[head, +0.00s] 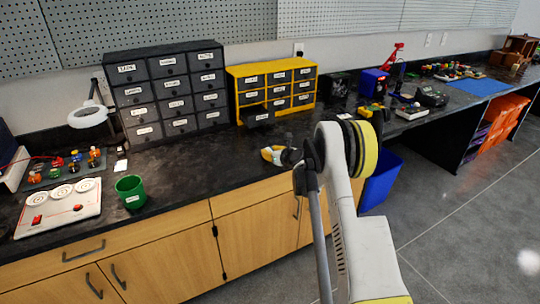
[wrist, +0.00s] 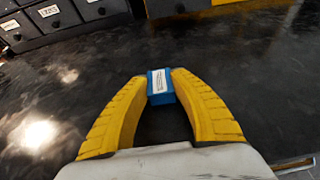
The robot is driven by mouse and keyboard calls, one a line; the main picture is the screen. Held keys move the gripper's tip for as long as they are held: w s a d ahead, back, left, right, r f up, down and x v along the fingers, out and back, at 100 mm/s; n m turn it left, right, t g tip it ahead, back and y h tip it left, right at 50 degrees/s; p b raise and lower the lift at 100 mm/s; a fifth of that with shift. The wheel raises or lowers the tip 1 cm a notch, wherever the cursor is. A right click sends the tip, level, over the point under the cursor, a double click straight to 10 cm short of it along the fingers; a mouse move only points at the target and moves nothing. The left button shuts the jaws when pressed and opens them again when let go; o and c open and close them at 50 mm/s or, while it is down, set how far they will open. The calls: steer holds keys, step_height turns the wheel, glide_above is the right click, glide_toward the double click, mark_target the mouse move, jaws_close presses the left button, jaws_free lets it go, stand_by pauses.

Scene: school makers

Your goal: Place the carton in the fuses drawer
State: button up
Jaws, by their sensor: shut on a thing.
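My gripper (head: 272,155) is low over the dark worktop, in front of the yellow-framed drawer cabinet. In the wrist view, its yellow fingers (wrist: 160,90) are shut on a small blue carton (wrist: 157,79) with a white label, held at the fingertips. The carton cannot be made out in the head view. A dark drawer (head: 258,117) at the bottom left of the yellow cabinet (head: 234,84) is pulled out. It carries a label too small to read, so I cannot tell which drawer is the fuses one.
A grey drawer cabinet (head: 165,90) stands left of the yellow one. A green cup (head: 131,190), a white device with round dials (head: 58,208) and a ring lamp (head: 87,115) are at the left. Bare worktop (head: 205,165) lies between the cup and my gripper.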

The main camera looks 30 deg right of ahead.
steer(key=shift+r, duration=0.15)
steer(key=o, duration=0.9)
steer(key=shift+c, duration=0.2)
